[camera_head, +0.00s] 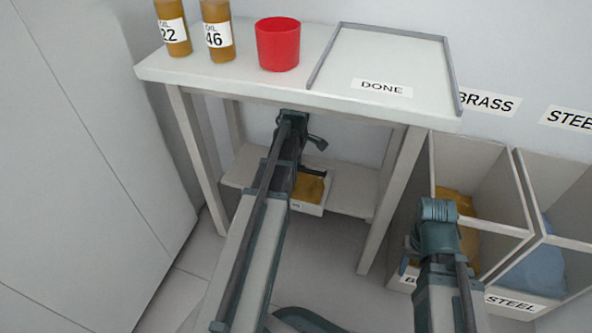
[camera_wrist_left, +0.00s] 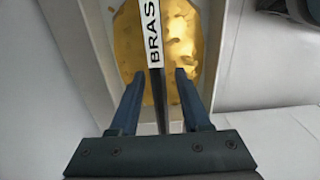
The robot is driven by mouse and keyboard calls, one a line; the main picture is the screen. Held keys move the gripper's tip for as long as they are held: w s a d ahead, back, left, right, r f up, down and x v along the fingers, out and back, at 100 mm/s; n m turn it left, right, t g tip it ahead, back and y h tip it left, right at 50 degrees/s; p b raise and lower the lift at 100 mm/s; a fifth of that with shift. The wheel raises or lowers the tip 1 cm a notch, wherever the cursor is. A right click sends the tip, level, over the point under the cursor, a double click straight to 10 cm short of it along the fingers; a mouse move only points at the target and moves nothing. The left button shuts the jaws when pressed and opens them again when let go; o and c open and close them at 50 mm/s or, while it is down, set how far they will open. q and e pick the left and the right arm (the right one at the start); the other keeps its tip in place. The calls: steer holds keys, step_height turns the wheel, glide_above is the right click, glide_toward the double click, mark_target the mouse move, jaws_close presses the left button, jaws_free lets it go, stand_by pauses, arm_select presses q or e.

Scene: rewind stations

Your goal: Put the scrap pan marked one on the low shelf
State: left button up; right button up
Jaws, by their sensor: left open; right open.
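A pale pan of golden scrap (camera_head: 310,190) is at the low shelf (camera_head: 350,188) under the table, near its front edge and partly behind my left arm. Its small front label is unreadable here. The left wrist view shows golden scrap (camera_wrist_left: 172,45) and a bar lettered BRAS (camera_wrist_left: 154,35); I see no numeral. My left gripper (camera_wrist_left: 159,80) is open, with its fingers on either side of the dark lower part of this bar; contact cannot be told. In the head view its fingertips are hard to make out. My right gripper (camera_head: 438,210) is open and empty before the brass bin.
The tabletop (camera_head: 230,82) overhangs the shelf and carries oil bottles (camera_head: 218,32), a red cup (camera_head: 278,45) and a DONE tray (camera_head: 385,60). A table leg (camera_head: 393,200) stands right of the shelf. Brass (camera_head: 470,165) and steel (camera_head: 555,190) bins stand at right. The shelf's right part is clear.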

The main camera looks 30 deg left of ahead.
arm_select(q)
step_height(320, 180, up, 7)
steer(key=p, duration=0.6)
steer(key=shift+f, duration=0.15)
steer(key=shift+f, duration=0.1)
steer(key=s+d+m, duration=0.5)
steer(key=d+m, duration=0.3)
steer(key=d, duration=0.2)
steer(key=s+d+m+y, duration=0.1)
steer(key=s+d+m, duration=0.3)
steer(key=d+m, duration=0.4)
steer(key=s+d+m, duration=0.5)
steer(key=d+m, duration=0.3)
steer(key=d, duration=0.4)
steer(key=shift+s+m, duration=0.3)
step_height(320, 180, up, 42)
steer(key=p, duration=4.1)
steer(key=shift+f, duration=0.15)
